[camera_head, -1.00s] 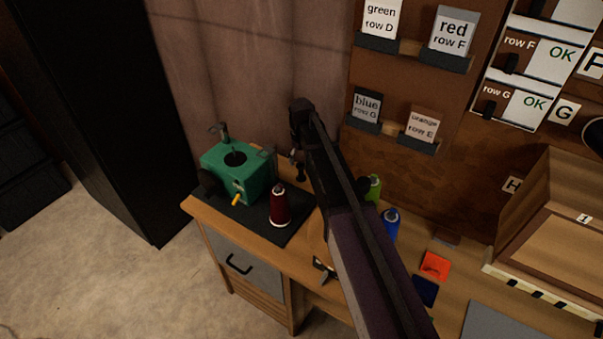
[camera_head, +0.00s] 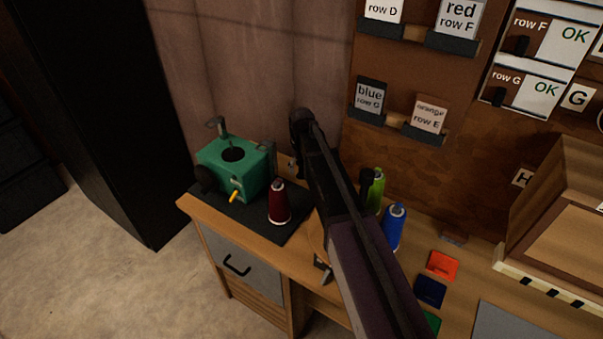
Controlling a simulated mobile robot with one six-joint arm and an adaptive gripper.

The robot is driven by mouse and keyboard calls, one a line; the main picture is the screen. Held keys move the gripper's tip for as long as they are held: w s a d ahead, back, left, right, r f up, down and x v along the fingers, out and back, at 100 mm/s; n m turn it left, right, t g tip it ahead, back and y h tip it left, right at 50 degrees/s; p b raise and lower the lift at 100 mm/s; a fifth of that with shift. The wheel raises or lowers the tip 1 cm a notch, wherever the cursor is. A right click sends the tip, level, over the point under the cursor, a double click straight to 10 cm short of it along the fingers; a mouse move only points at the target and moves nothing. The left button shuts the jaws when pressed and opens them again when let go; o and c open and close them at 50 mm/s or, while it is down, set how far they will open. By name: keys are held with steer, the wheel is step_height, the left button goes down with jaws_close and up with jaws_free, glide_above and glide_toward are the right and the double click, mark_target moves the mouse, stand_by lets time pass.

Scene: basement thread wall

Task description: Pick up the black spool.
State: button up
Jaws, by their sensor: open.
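A dark upright shape (camera_head: 367,182), probably the black spool, stands close to the left of the green spool (camera_head: 378,186). It is partly covered by my arm, so I cannot be sure what it is. My dark arm crosses the middle of the view, from the bottom right up to a joint in front of the wall. My gripper and its fingertips do not show; the arm hides part of the bench behind it. A blue spool (camera_head: 394,228) stands right of the arm. A dark red spool (camera_head: 279,204) stands on a dark mat to its left.
A green machine (camera_head: 232,168) with a yellow knob stands on the mat (camera_head: 258,222). A wooden box (camera_head: 550,240) stands at the right. Labelled holders (camera_head: 370,100) hang on the wall above.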

stand_by(0.6)
steer(key=c, duration=0.8)
